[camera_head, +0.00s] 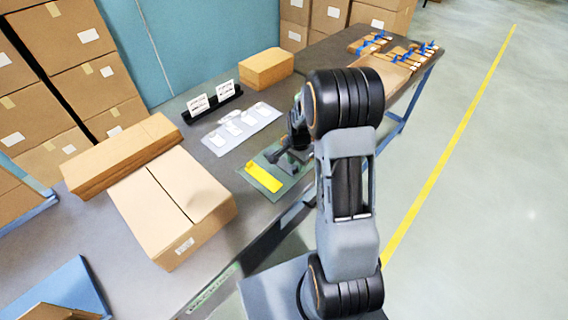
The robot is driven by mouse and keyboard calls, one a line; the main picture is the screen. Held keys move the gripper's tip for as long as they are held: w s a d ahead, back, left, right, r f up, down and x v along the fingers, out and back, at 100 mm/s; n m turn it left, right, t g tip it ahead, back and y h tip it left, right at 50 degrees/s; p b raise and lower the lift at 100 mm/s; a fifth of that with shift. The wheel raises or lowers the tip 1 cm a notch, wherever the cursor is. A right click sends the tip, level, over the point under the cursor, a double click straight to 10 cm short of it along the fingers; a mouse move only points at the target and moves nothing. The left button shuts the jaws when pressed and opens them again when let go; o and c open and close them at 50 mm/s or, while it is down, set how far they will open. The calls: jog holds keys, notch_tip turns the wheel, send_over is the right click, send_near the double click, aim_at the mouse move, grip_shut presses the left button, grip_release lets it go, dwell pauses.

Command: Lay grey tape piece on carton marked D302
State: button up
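My gripper (288,152) is over the far right part of a green mat (248,177) on the table. It is small and partly behind my arm, so I cannot tell whether it is open or shut, or whether it holds anything. A yellow strip (264,177) lies on the mat, to the left of and nearer than my gripper. I cannot make out a grey tape piece for certain; dark grey shapes by my fingers blend with the gripper. A large closed carton (165,200) with a white label stands left of the mat. The label is too small to read.
A long carton (120,152) lies behind the large one. A small carton (266,68), a black holder with cards (212,104) and a light sheet with white labels (240,130) stand farther back. A blue tray (70,290) is at lower left. Cartons with blue pieces (372,42) are at the far end.

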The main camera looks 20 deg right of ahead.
jog(key=shift+f, duration=1.1)
jog(key=shift+c, duration=0.2)
grip_shut()
